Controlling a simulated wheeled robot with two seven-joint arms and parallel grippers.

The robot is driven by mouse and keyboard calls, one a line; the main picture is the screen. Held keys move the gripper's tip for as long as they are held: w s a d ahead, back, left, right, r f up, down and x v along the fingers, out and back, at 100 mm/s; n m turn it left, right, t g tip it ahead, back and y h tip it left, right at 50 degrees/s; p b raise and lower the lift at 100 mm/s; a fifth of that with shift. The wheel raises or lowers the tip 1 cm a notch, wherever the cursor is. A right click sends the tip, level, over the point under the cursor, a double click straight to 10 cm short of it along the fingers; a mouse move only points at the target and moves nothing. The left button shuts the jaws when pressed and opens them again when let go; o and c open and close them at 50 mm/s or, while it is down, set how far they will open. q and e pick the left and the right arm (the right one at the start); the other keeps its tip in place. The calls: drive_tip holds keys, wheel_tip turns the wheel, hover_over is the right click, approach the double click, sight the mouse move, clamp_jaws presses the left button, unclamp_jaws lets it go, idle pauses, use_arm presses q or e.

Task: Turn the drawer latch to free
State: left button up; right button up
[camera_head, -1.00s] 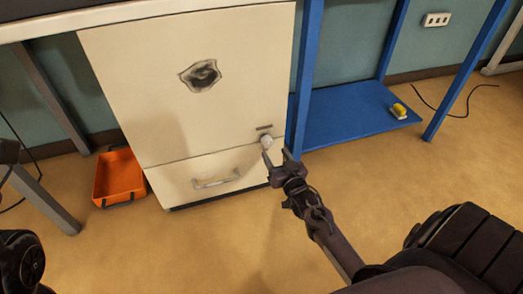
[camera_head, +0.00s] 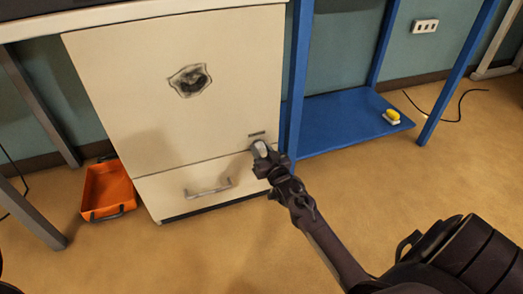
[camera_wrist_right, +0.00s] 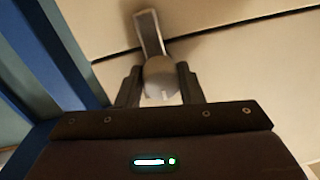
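The drawer latch (camera_head: 261,149) is a small pale grey knob near the lower right of the white cabinet (camera_head: 150,90). In the right wrist view the latch (camera_wrist_right: 159,77) shows a round knob with a flat metal bar that crosses the dark seam between panel and drawer. My right gripper (camera_head: 262,158) is at the latch. In the wrist view its fingers (camera_wrist_right: 160,88) sit on both sides of the knob, which fills the gap; they look shut on it. The drawer (camera_head: 200,185), with a bar handle, is closed below. My left gripper is out of view.
An orange bin (camera_head: 108,190) stands on the floor left of the cabinet. A blue frame (camera_head: 298,80) rises close to the right of the latch, with a low blue shelf (camera_head: 340,122) holding a yellow-and-white item (camera_head: 392,116). The floor in front is clear.

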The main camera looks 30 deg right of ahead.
drive_tip(key=c, duration=0.3)
